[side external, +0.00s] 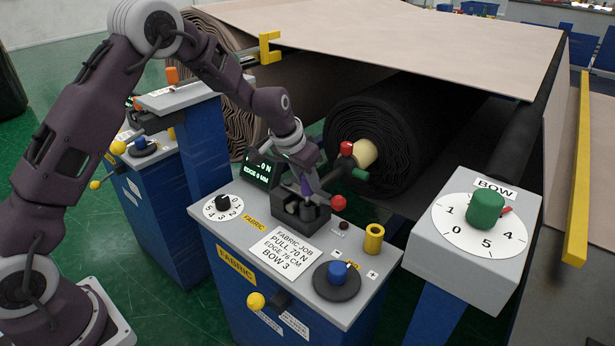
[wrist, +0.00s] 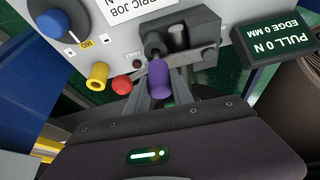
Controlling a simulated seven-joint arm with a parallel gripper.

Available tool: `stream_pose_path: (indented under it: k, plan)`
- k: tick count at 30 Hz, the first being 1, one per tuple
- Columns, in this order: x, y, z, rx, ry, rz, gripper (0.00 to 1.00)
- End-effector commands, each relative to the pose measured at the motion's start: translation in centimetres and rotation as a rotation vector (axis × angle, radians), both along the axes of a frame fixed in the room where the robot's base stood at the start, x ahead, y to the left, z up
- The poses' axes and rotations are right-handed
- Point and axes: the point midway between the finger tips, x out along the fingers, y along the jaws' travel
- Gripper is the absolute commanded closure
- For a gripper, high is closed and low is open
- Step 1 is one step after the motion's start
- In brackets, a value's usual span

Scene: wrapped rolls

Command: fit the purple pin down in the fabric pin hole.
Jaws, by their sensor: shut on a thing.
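My gripper (side external: 305,178) is shut on the purple pin (wrist: 159,80), which sticks out from between the fingers in the wrist view. In the side view a little of the pin (side external: 306,187) shows under my gripper, just above a dark block (side external: 302,215) on the grey console top. In the wrist view the dark block (wrist: 190,32) has a round black part (wrist: 153,42) just beyond the pin's end. I cannot tell whether this is the fabric pin hole, or whether the pin touches it.
A yellow hollow cylinder (side external: 374,238), a blue knob (side external: 337,272), a red ball knob (side external: 338,202) and a job card (side external: 281,254) surround the block. A display (side external: 262,169) stands behind it. A dark fabric roll (side external: 385,130) lies beyond; the BOW box (side external: 470,245) is at right.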

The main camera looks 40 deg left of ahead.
Motion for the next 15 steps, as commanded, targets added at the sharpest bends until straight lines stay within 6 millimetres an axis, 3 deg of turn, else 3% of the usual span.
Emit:
stream_pose_path:
  k: [15]
  plan:
    - [0.0, 0.0, -1.3, -0.001, 0.001, 0.0, 1.0]
